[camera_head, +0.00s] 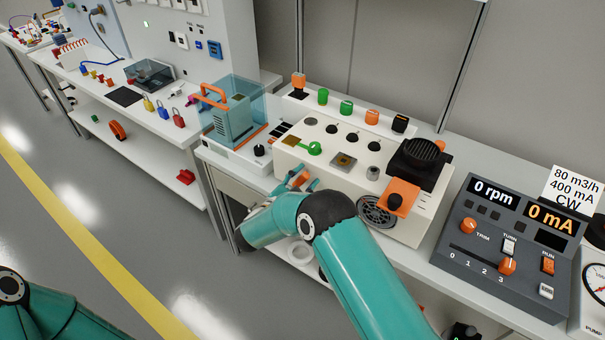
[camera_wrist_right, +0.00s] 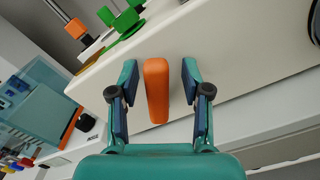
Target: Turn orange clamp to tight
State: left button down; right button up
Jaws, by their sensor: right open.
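The orange handle (camera_wrist_right: 156,90), which I take to be the orange clamp, is on the front face of the white box (camera_head: 340,190). It shows as an upright rounded bar in the right wrist view. In the head view only a small part of the orange handle (camera_head: 299,179) shows between the fingers. My right gripper (camera_wrist_right: 157,75) is open, with one finger on each side of the bar and a visible gap on both sides. My left gripper is out of view; only my left arm shows at the bottom left.
A clear blue case (camera_head: 232,108) stands to the left. A grey control panel (camera_head: 505,240) reading 0 rpm is at right.

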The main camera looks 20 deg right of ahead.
jog(key=shift+a, duration=0.15)
jog(key=shift+c, duration=0.3)
jog(key=shift+w, duration=0.1)
grip_shut()
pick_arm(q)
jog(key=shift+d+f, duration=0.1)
pick_arm(e)
jog(key=shift+a+f, duration=0.1)
